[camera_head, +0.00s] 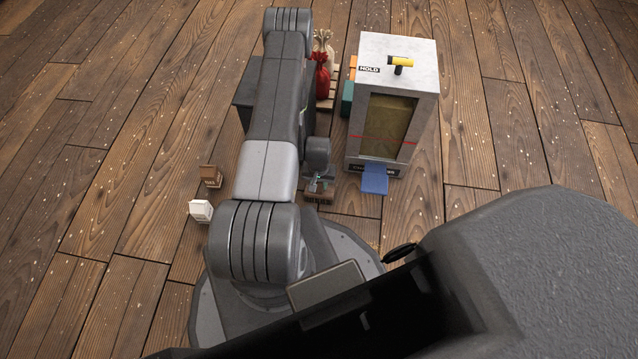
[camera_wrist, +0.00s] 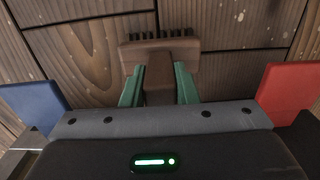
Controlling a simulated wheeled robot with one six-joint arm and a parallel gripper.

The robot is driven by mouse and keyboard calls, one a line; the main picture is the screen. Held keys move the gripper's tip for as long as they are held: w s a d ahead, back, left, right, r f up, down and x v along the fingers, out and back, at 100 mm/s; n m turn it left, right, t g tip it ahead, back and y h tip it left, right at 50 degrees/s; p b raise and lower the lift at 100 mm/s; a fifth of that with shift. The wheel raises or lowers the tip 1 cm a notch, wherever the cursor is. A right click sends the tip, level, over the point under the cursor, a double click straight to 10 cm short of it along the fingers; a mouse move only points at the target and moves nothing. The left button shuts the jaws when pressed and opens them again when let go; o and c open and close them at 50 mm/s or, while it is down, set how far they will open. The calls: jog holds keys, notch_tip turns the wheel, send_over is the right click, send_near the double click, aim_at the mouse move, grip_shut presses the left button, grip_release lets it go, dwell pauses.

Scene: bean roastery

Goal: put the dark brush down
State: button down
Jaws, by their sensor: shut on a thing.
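The dark brush (camera_wrist: 160,55) is a brown block with a row of dark bristles along its far edge in the wrist view. My gripper (camera_wrist: 159,88) has its two green fingers shut on the brush's near part, and the brush sticks out beyond the fingertips. In the head view the brush (camera_head: 319,197) shows small and brown under my gripper (camera_head: 318,184), in front of the grey machine and left of its blue chute. Wooden floor lies beyond the brush. I cannot tell whether the brush touches the floor.
The grey machine (camera_head: 422,90) marked HOLD stands to the right, with a blue chute (camera_head: 374,181) at its foot. A brown box (camera_head: 211,175) and a white box (camera_head: 200,210) stand to the left. A red sack (camera_head: 321,80) is behind. Floor at far left is clear.

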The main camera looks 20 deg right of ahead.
jog(key=shift+f, duration=0.15)
jog(key=c, duration=1.1)
grip_release()
notch_tip(320, 180, up, 12)
jog(key=p, duration=0.4)
jog(key=shift+r, duration=0.2)
notch_tip(320, 180, down, 12)
jog(key=b, duration=0.4)
jog(key=shift+r+p, duration=0.65)
jog(key=shift+r, duration=1)
